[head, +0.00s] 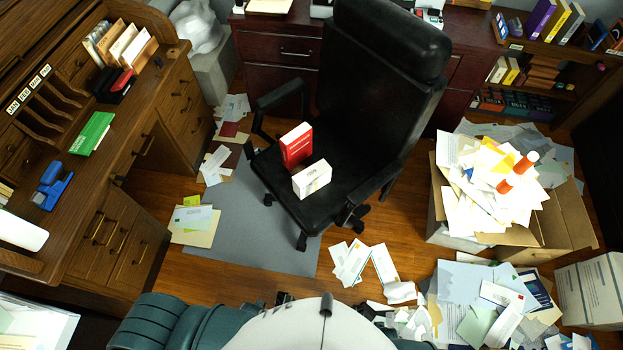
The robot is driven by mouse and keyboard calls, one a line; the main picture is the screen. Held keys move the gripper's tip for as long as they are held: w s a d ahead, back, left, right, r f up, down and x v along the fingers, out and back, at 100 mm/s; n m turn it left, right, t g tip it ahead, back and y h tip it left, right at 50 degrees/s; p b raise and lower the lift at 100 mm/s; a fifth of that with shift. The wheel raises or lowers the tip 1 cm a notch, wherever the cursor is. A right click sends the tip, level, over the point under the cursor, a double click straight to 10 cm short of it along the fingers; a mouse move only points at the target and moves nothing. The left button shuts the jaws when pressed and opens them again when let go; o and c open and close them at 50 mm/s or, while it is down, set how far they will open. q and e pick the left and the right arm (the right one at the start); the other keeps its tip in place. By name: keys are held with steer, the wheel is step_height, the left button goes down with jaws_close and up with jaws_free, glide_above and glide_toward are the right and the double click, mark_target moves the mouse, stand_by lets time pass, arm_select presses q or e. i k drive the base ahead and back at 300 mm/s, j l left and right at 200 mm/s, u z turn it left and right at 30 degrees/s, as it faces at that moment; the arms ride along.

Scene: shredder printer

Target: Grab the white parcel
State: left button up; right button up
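A small white box (312,179), the likely white parcel, lies on the seat of the black office chair (345,150). It sits near the seat's front left edge, with faint markings on its side. A red box or thick book (296,146) stands upright just behind it, touching or nearly touching it. Nothing covers the white box. Neither of my grippers can be made out; only my own body shows at the bottom edge, far from the chair.
A wooden desk (150,125) stands on the left. An open cardboard box (555,222) overflowing with papers is on the right. Loose papers (480,300) litter the floor at lower right. A grey mat (240,220) lies under the chair. The chair's armrests flank the seat.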

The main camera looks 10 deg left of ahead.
mark_target(309, 180)
steer(key=z, duration=0.4)
steer(key=j+z, duration=0.25)
steer(key=z, duration=0.15)
steer(key=j+z, duration=0.55)
steer(key=z, duration=0.25)
steer(key=k+j+z, duration=0.1)
steer(key=j+z, duration=0.15)
steer(key=z, duration=0.15)
